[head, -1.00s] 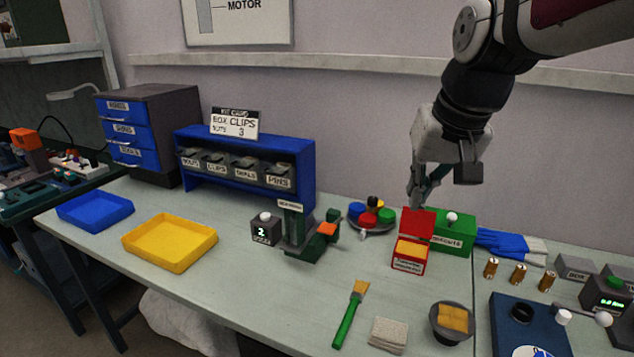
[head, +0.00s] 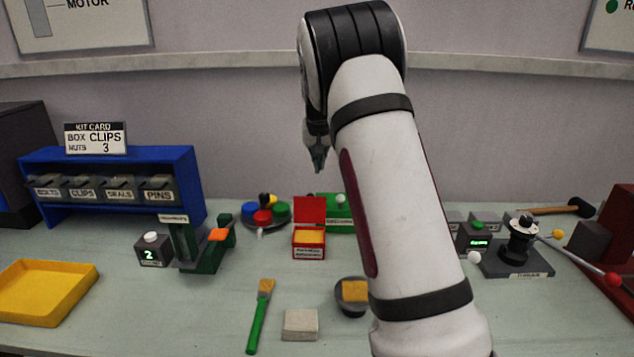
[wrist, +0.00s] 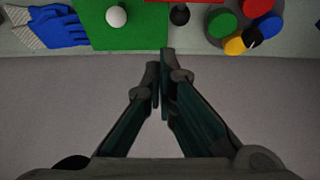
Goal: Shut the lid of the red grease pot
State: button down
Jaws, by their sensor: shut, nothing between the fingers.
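The red grease pot (head: 309,246) is a small red box on the bench in the head view. Its lid (head: 310,210) stands open and upright at the back, with the yellow grease showing inside. In the wrist view only a thin red strip (wrist: 185,1) shows at the top edge, probably part of the pot or lid. My gripper (head: 319,160) is above and behind the pot in the head view, apart from it. In the wrist view my gripper (wrist: 162,60) has its fingertips together with nothing held.
A green box (head: 340,218) with a white knob stands right behind the pot. A round dish of coloured caps (head: 265,216) is to its left.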

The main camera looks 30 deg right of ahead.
aim_at(310, 207)
jog(key=x, duration=0.9)
jog(key=shift+f+p, duration=0.3)
jog(key=shift+p, duration=0.05)
jog(key=shift+s+a+r+p, duration=0.25)
jog(key=shift+s+a+p, duration=0.15)
jog(key=shift+s, duration=0.15)
jog(key=shift+s+a+r+p, duration=0.2)
jog(key=shift+s+a+p, duration=0.15)
jog(key=shift+s, duration=0.2)
jog(key=shift+s+a, duration=0.3)
jog(key=shift+s, duration=0.1)
jog(key=shift+a, duration=0.1)
